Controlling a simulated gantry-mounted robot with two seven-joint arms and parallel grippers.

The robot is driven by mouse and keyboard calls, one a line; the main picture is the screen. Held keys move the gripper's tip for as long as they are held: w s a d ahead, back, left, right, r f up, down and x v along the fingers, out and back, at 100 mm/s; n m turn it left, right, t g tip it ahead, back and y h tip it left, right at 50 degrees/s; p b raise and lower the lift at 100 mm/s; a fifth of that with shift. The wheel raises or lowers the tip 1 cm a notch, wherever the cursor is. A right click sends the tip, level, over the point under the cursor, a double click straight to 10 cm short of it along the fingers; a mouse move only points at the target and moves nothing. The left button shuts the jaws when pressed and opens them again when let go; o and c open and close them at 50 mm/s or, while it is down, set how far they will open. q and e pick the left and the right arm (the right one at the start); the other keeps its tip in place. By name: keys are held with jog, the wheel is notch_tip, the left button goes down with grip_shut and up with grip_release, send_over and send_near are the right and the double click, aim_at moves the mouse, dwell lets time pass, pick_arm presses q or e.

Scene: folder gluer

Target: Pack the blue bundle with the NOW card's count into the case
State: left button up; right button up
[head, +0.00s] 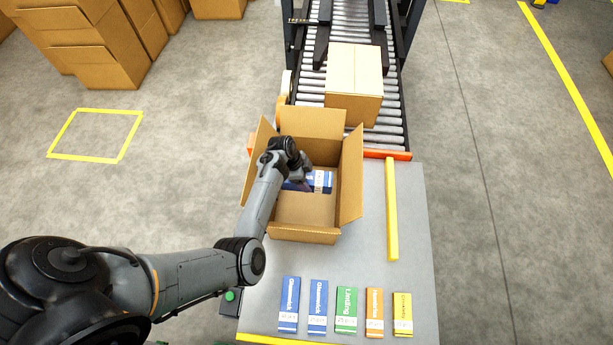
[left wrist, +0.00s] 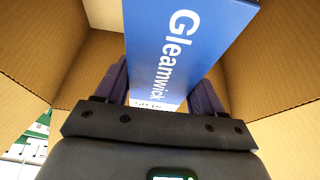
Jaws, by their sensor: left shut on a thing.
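The open case (head: 305,208) stands on the table with its flaps spread. My left gripper (head: 300,182) reaches down into it. In the left wrist view the left gripper (left wrist: 160,92) is shut on a blue bundle (left wrist: 185,40) marked "Gleamwick", with cardboard walls around it. In the head view, blue with a white band (head: 320,182) shows inside the case beside the gripper; I cannot tell whether it is one bundle or more. Two blue bundles (head: 289,304) (head: 318,306) lie at the table's front. Their counts are too small to read. I cannot make out the NOW card.
Green (head: 346,310), orange (head: 374,312) and yellow (head: 402,313) bundles lie in the same front row. A yellow bar (head: 391,210) runs along the table right of the case. A closed carton (head: 354,80) sits on the roller conveyor (head: 345,20) behind. The table right of the bar is clear.

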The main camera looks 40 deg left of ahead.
pick_arm(q)
jog(key=o, duration=1.4)
jog(key=shift+c, duration=0.2)
jog(key=p+v, duration=0.1)
jog(key=v, duration=0.8)
jog(key=shift+r, duration=0.3)
jog(key=shift+s+a+r, duration=0.2)
jog(key=shift+a+r, duration=0.05)
jog(key=shift+r, duration=0.3)
